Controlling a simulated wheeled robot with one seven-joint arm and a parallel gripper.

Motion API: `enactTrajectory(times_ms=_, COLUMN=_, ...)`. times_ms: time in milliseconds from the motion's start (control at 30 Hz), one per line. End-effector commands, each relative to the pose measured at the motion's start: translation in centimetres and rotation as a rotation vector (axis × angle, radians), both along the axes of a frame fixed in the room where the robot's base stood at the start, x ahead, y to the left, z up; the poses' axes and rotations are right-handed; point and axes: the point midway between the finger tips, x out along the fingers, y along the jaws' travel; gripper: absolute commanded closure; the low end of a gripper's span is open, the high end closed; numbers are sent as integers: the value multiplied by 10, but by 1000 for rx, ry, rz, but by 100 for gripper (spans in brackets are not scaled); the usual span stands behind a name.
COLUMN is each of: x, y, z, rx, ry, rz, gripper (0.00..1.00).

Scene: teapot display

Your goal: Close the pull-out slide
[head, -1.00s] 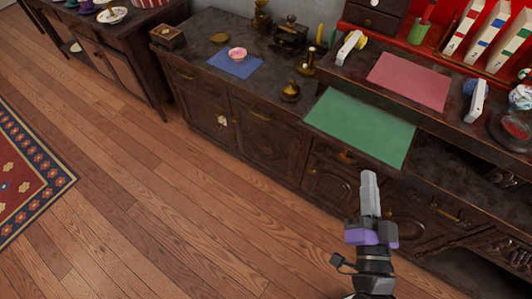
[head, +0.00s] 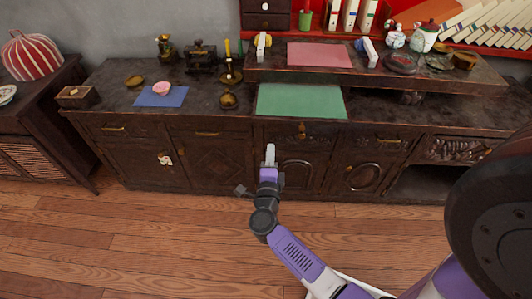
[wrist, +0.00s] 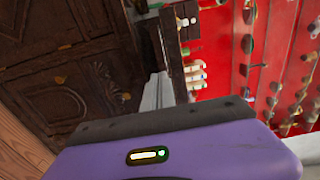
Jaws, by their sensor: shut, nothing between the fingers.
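The pull-out slide (head: 302,119) is a dark wooden board with a green top (head: 300,100). It stands out from under the raised shelf in the middle of the cabinet (head: 210,130). A small brass knob (head: 302,129) shows at its front. My gripper (head: 270,148) is shut and empty, with its grey fingers pointing up. In the head view it shows just below and left of the slide's front edge, in front of the cabinet doors. I see no clear contact with the slide. The grey fingers (wrist: 158,92) also show in the wrist view, beside dark wood.
A blue mat with a pink bowl (head: 162,89), a candlestick (head: 228,76) and brass pots stand left of the slide. The raised shelf (head: 400,77) holds a pink mat (head: 319,54), jars and books behind. The wooden floor (head: 150,230) in front is clear.

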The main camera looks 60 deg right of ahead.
Motion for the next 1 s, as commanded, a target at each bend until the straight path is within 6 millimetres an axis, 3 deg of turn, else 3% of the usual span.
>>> enactTrajectory(times_ms=300, x=25, y=-60, z=1, rx=-1, ry=-2, rz=0, gripper=100)
enactTrajectory(times_ms=500, x=36, y=-88, z=1, rx=-2, ry=-1, rz=0, gripper=100)
enactTrajectory(times_ms=700, x=42, y=-100, z=0, rx=-1, ry=1, rz=3, gripper=100)
enactTrajectory(times_ms=1000, x=43, y=-101, z=0, rx=0, ry=1, rz=3, gripper=100)
